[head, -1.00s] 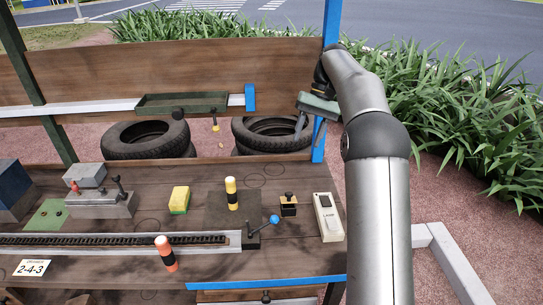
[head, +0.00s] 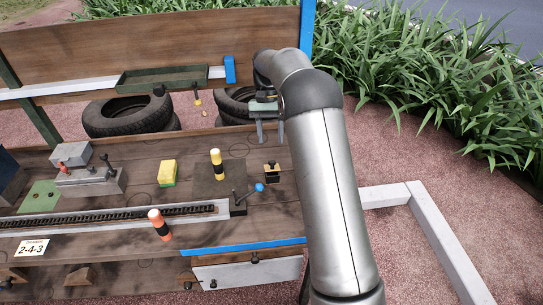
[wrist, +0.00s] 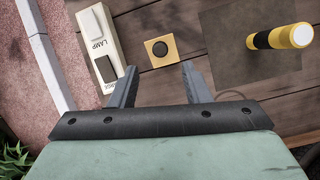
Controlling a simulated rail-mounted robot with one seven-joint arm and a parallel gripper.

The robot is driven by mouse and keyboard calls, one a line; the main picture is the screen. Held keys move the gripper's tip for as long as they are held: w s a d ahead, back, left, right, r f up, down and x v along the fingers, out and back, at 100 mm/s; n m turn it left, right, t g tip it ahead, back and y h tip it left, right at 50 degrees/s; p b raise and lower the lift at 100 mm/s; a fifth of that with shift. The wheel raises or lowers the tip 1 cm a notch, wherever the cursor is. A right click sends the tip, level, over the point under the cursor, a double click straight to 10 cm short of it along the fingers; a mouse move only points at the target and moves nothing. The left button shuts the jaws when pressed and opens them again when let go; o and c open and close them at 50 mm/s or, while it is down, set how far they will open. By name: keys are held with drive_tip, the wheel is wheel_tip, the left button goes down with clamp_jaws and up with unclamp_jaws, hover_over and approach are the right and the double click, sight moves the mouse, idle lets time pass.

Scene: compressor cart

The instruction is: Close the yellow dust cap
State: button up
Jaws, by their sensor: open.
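A small square yellow piece with a round black knob (head: 272,172) stands on the right part of the wooden bench. In the wrist view it is a yellow square with a dark round centre (wrist: 158,48). I cannot tell for certain that this is the dust cap, or whether it is open. My gripper (head: 271,138) is open and empty, its fingers pointing down, above the bench and behind this piece. In the wrist view the yellow square lies just beyond the gap between my fingertips (wrist: 160,70), apart from them.
A white LAMP switch box (wrist: 97,40) stands beside the yellow piece; my arm hides it in the head view. A yellow-black post (head: 216,163) stands on a dark plate, near a blue-knobbed lever (head: 259,188). A yellow-green block (head: 168,173) is farther left.

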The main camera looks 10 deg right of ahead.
sight(272, 161)
drive_tip(key=x, duration=0.6)
drive_tip(key=shift+s+f, duration=0.2)
drive_tip(key=shift+f, duration=0.15)
clamp_jaws()
